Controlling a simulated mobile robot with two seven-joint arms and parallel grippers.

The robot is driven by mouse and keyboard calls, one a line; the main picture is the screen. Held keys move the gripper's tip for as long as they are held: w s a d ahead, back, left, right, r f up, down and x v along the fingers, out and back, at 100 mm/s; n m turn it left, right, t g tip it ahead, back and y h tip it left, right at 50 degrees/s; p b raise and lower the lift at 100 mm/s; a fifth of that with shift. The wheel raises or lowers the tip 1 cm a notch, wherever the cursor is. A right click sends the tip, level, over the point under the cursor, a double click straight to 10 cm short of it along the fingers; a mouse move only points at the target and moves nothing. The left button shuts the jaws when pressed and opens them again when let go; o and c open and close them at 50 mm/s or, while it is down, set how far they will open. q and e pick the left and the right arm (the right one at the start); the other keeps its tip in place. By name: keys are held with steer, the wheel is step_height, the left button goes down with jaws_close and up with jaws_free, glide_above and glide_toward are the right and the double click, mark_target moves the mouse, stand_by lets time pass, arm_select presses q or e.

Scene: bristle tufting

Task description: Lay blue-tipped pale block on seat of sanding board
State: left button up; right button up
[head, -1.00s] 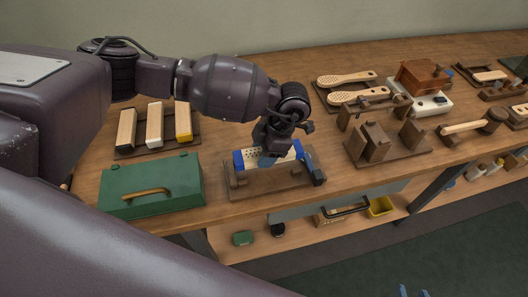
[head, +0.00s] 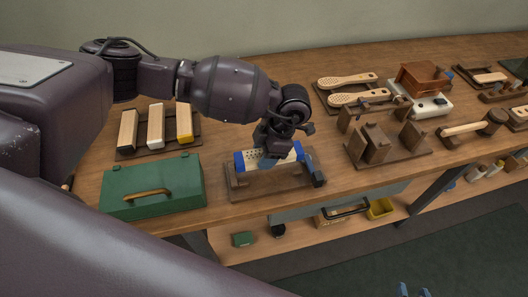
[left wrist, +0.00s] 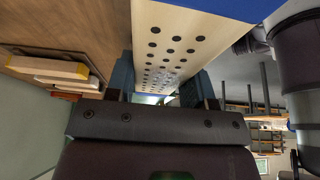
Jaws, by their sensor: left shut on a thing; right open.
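The blue-tipped pale block (head: 250,157) has rows of dark holes and blue ends. My left gripper (head: 268,161) is shut on it around its middle. The block also fills the upper middle of the left wrist view (left wrist: 175,40), between the two fingers. The sanding board (head: 240,191) is a brown board with a dark end piece, directly under the block. The block lies lengthwise along it; whether it touches the seat I cannot tell, since the gripper and block cover the seat. My right gripper (head: 414,292) shows only its blue fingertips at the bottom edge, open and apart.
A green toolbox (head: 152,187) stands left of the board. Behind it a dark tray (head: 128,152) holds 3 pale blocks. A brown wooden fixture (head: 373,146) stands to the right. Pale brushes (head: 346,80) lie further back. The bench's front edge is close to the board.

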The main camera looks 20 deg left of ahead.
mark_target(264, 171)
arm_select(q)
steer(key=shift+f, duration=0.1)
arm_select(e)
steer(key=shift+s+f, duration=0.25)
steer(key=shift+s, duration=0.1)
arm_select(q)
steer(key=shift+f, duration=0.1)
steer(key=shift+f+b, duration=0.3)
steer(key=shift+f, duration=0.55)
arm_select(e)
steer(key=shift+w+f, duration=0.15)
steer(key=shift+f, duration=0.3)
arm_select(q)
steer(key=shift+f, duration=0.1)
steer(key=shift+f+b, duration=0.25)
steer(key=shift+b, duration=0.1)
arm_select(e)
steer(key=shift+f, duration=0.2)
arm_select(q)
steer(key=shift+f+b, duration=0.3)
steer(key=shift+f, duration=0.35)
arm_select(e)
steer(key=shift+s+d+f, duration=0.1)
steer(key=shift+s+f, duration=0.4)
arm_select(q)
steer(key=shift+f, duration=0.1)
arm_select(e)
steer(key=shift+w, duration=0.3)
